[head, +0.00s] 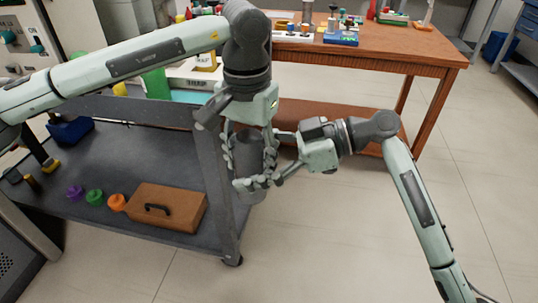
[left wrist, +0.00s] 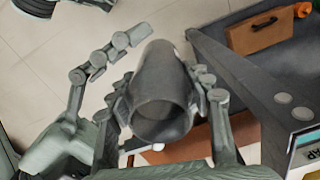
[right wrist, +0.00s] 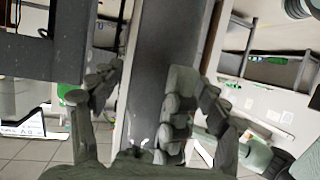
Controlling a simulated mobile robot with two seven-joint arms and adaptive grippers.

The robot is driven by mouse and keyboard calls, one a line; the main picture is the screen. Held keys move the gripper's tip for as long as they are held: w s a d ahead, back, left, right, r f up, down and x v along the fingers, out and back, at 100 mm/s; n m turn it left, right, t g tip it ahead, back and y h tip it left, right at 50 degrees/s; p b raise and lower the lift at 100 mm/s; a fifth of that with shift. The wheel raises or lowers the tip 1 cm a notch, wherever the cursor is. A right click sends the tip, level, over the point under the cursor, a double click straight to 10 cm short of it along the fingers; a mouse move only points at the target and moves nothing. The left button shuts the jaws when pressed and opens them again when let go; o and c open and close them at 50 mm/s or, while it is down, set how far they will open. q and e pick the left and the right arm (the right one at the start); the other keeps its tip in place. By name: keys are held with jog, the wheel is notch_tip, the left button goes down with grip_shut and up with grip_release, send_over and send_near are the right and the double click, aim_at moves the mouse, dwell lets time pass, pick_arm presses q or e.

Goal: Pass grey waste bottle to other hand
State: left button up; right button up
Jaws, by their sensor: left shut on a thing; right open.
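The grey waste bottle (head: 249,158) hangs roughly upright in the air beside the cart's right end. My left gripper (head: 249,135) comes down from above and is shut on its upper part. My right gripper (head: 262,181) reaches in from the right, open, with its fingers around the lower part; firm contact cannot be told. In the left wrist view the bottle (left wrist: 165,75) is seen end-on between my left fingers. In the right wrist view the dark bottle (right wrist: 165,50) stands between my right fingers. The fingers hide part of its sides.
The dark grey cart (head: 110,215) is on the left, with a brown case (head: 168,208) and purple, green and orange pieces on its lower shelf. A wooden table (head: 400,58) with several items stands behind. The floor at the front right is clear.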

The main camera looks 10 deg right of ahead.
jog(key=shift+a+f, duration=0.1)
jog(key=shift+a, duration=0.2)
jog(key=shift+c, duration=0.6)
jog(key=c, duration=1.2)
pick_arm(q)
jog(key=o, duration=1.3)
pick_arm(e)
jog(key=shift+c, duration=0.4)
pick_arm(q)
jog(key=shift+o, duration=0.2)
